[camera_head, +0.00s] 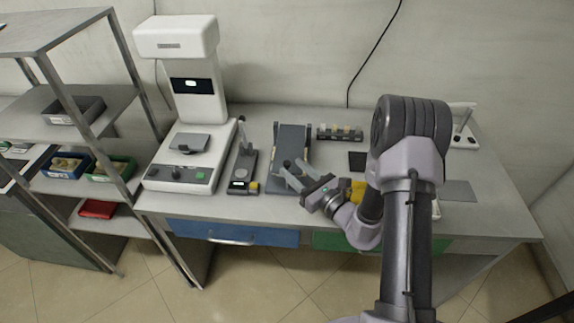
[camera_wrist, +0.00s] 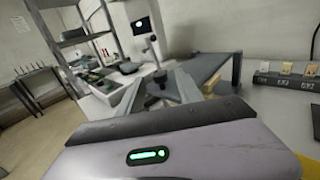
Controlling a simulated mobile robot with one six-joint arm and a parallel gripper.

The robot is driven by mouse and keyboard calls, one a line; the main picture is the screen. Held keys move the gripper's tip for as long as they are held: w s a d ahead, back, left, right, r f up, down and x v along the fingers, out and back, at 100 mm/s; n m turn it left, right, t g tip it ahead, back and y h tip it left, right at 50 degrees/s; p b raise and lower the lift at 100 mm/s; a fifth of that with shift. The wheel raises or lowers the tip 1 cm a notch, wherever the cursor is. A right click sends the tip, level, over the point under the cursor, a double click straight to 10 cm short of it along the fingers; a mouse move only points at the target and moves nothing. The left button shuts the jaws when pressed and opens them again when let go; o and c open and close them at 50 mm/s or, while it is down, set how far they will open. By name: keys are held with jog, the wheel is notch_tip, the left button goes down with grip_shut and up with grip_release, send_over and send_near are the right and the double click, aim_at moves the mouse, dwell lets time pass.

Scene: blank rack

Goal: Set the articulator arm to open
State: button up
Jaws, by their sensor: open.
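A narrow dark device (camera_head: 243,172) with an upright grey lever, a small green display and a yellow part stands on the workbench. It looks like the articulator, though I cannot be certain. Its lever stands nearly upright. My gripper (camera_head: 286,172) is to the right of it, over the near end of a dark grey flat stand, with its fingers pointing left. In the wrist view my gripper (camera_wrist: 158,92) has its fingers spread, with a dark knob (camera_wrist: 156,80) showing between them. I cannot tell its distance. Nothing is held.
A white machine (camera_head: 180,165) with a tall column stands left on the workbench. The dark grey stand (camera_head: 289,145) with raised side posts lies right of the device. A rack of small blocks (camera_head: 340,133) is behind. Metal shelves (camera_head: 65,110) with bins stand at far left.

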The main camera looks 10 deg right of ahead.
aim_at(290, 166)
jog(key=shift+x, duration=1.9)
grip_shut()
